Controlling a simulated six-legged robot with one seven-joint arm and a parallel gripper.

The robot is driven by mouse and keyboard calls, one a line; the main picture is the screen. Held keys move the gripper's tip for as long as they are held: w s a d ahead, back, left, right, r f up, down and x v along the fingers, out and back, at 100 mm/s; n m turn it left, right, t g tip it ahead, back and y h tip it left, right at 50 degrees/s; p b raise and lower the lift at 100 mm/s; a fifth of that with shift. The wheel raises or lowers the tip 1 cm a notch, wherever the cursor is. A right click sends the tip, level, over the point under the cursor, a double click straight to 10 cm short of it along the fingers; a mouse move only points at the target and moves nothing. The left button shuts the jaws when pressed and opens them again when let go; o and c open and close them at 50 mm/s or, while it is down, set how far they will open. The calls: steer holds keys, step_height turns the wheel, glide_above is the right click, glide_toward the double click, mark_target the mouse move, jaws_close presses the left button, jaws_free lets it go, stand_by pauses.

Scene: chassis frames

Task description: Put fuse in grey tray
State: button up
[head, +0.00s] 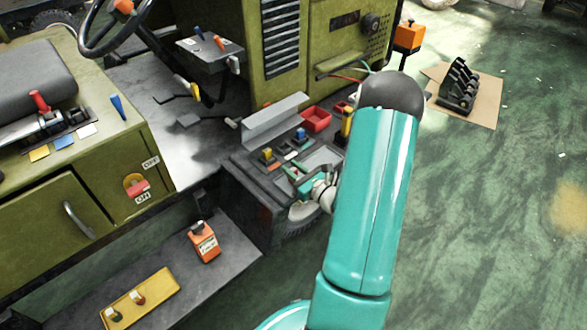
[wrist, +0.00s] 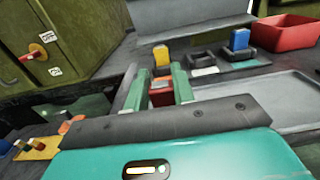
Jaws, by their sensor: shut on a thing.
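My gripper (head: 300,178) is low over the dark fuse panel, with its green fingers pointing away from my arm. In the wrist view my gripper (wrist: 160,78) is shut on a red fuse (wrist: 160,97). I cannot tell whether this fuse still sits in a socket. A yellow fuse (wrist: 161,55) stands upright just beyond the fingertips. A blue fuse (wrist: 239,39) stands in a socket farther right. The grey tray (wrist: 268,96) is flat and shallow, to the right of the fingers, and looks empty. The grey tray (head: 322,157) also shows in the head view, partly hidden by my arm.
A red bin (head: 316,119) stands behind the panel, beside a grey angled metal plate (head: 273,121). Open green floor lies to the right.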

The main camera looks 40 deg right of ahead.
steer(key=shift+f, duration=0.1)
steer(key=o, duration=1)
steer(key=shift+c, duration=0.2)
